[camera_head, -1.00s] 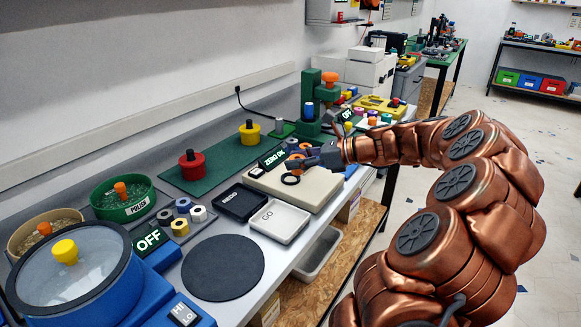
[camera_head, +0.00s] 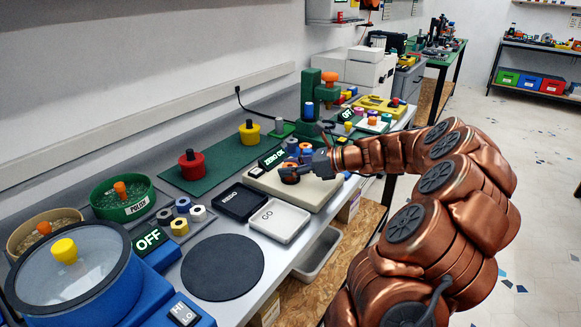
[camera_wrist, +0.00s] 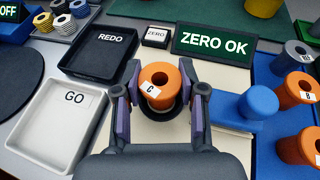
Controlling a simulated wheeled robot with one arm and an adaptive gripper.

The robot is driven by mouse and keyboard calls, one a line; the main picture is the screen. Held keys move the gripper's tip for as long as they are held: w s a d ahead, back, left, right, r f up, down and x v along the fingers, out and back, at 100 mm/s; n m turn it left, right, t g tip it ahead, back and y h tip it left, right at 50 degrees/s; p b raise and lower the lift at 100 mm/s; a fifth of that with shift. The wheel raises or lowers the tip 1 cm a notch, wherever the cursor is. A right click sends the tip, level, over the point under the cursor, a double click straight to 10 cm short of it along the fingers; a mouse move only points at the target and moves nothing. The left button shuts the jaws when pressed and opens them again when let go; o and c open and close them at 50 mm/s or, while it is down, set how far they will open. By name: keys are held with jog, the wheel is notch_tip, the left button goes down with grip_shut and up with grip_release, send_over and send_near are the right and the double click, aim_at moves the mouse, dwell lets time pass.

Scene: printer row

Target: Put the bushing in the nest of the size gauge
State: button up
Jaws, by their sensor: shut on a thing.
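My gripper (camera_wrist: 158,100) is shut on an orange bushing (camera_wrist: 160,75) marked C, with its bore facing up. In the head view the bushing (camera_head: 289,177) is low over the cream base of the size gauge (camera_head: 310,193). The dark ring of the nest (camera_wrist: 152,114) shows around the bushing's lower end in the wrist view. I cannot tell whether the bushing rests on the bottom of the nest. The gauge's blue slider (camera_wrist: 245,105) is just right of my gripper. The gauge's display (camera_wrist: 214,43) reads ZERO OK.
A white GO tray (camera_wrist: 62,125) and a black REDO tray (camera_wrist: 103,50) stand left of the gauge. A ZERO button (camera_wrist: 156,37) is behind it. Other orange bushings (camera_wrist: 298,90) stand in a blue tray (camera_wrist: 268,145) at the right. A green mat (camera_head: 222,160) lies behind.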

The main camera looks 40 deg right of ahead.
jog(key=o, duration=0.9)
jog(key=shift+c, duration=0.2)
jog(key=shift+s+d+r, duration=0.1)
jog(key=shift+r, duration=0.05)
jog(key=v, duration=1.1)
jog(key=shift+s+d+r, duration=0.15)
jog(key=shift+s+d, duration=0.05)
jog(key=shift+s, duration=0.1)
